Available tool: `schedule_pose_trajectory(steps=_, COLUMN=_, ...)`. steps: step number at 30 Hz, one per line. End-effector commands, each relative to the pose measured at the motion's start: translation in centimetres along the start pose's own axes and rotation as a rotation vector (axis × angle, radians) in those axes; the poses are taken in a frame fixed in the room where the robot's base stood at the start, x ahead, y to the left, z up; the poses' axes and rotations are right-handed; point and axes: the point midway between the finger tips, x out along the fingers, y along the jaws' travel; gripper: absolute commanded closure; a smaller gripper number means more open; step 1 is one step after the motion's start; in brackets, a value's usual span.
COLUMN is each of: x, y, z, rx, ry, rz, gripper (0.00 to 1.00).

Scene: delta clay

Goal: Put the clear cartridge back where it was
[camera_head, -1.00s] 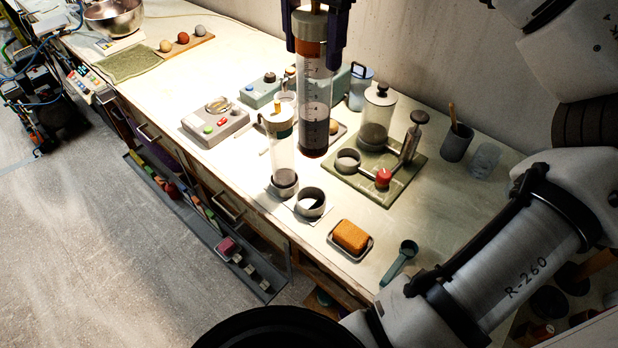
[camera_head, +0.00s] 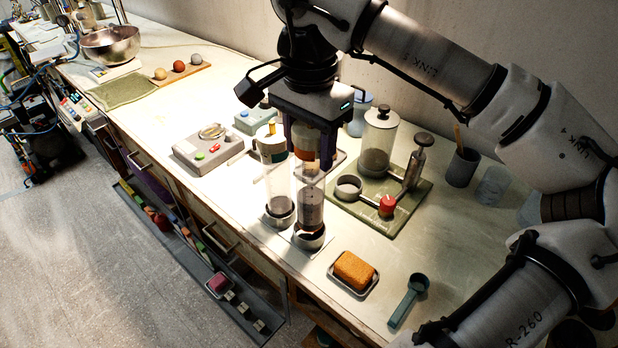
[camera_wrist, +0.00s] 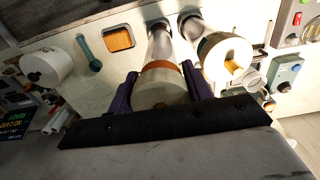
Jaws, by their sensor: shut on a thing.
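My gripper (camera_head: 308,160) points down and is shut on a clear cartridge (camera_head: 311,208) with an orange-brown band near its top and dark contents. The cartridge is upright. Its lower end is at the right grey ring holder (camera_head: 309,241); I cannot tell whether it rests fully on the bottom. In the wrist view the orange band (camera_wrist: 162,66) shows between my purple fingers. A second clear cartridge (camera_head: 278,188), with a white and teal cap and a yellow knob, stands in the left ring holder (camera_head: 277,219), close beside. Its cap also shows in the wrist view (camera_wrist: 222,52).
An orange sponge (camera_head: 353,270) in a dish and a teal scoop (camera_head: 409,299) lie to the right. Behind stands a green board (camera_head: 408,222) with a jar (camera_head: 379,140) and a red knob. A grey button box (camera_head: 210,148) is to the left. The bench's front edge is near.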

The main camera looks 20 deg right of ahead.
Motion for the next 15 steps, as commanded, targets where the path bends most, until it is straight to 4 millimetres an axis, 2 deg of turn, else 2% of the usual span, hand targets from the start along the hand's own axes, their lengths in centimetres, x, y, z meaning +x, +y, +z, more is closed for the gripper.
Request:
schedule_pose_trajectory(steps=5, x=1.2, y=0.0, z=0.0, rx=0.0, ry=0.0, rz=0.0, gripper=1.0)
schedule_pose_trajectory(steps=11, x=4.4, y=0.0, z=0.0, rx=-0.001, ry=0.0, rz=0.0, gripper=1.0)
schedule_pose_trajectory(steps=15, x=4.6, y=0.0, z=0.0, rx=-0.001, ry=0.0, rz=-0.001, gripper=1.0)
